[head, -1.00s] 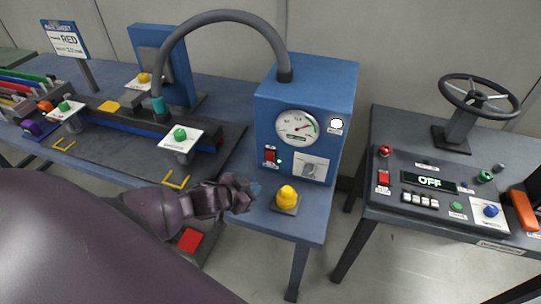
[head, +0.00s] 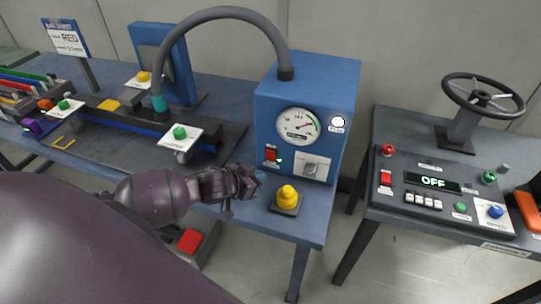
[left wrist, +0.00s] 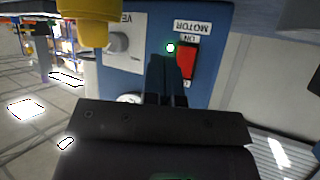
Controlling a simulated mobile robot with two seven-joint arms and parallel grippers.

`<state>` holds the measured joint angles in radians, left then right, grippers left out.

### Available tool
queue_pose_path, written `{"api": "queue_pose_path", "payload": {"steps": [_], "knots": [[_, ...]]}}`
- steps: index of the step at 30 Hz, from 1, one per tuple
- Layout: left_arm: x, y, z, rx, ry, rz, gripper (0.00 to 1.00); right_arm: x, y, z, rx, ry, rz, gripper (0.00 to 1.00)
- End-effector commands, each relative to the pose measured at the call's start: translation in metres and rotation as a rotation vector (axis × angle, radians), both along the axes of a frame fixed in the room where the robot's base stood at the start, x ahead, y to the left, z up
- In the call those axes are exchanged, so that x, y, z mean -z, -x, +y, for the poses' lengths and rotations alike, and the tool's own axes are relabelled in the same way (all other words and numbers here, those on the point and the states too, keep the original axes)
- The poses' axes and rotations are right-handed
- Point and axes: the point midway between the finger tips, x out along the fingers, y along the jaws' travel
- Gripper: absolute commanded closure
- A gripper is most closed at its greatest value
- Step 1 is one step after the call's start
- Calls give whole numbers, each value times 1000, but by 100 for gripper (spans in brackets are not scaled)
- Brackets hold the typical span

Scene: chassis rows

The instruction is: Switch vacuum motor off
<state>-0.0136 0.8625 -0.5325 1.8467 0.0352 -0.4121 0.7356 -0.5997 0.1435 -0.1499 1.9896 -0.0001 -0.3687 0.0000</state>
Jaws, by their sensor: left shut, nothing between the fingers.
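The blue vacuum box (head: 307,90) stands on the blue bench, with a red rocker motor switch (head: 270,154) low on its front. A small green lamp (head: 279,161) glows beside the switch. The left wrist view shows the panel upside down, with the red switch (left wrist: 187,62) under MOTOR and ON labels and the lit green lamp (left wrist: 170,48). My left gripper (head: 256,179) is shut and empty, just in front of and below the switch. In the wrist view its fingers (left wrist: 164,66) point at the panel close beside the switch; I cannot tell whether they touch. My right gripper is not in view.
A yellow knob (head: 287,197) stands on the bench right of my gripper, and a grey knob (head: 311,168) is on the box front. A grey hose (head: 215,14) arches over from the box. The console (head: 445,195) at right reads OFF.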

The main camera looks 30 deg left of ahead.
Motion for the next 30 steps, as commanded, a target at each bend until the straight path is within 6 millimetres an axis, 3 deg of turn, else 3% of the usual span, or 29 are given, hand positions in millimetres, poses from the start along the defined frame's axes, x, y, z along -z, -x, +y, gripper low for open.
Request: {"api": "queue_pose_path", "payload": {"steps": [5,12,30], "knots": [[0,-22,5,1,-3,-1,100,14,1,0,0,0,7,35],[-6,-42,10,0,0,-1,100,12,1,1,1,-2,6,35],[-6,-49,12,0,0,0,100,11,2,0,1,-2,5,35]]}}
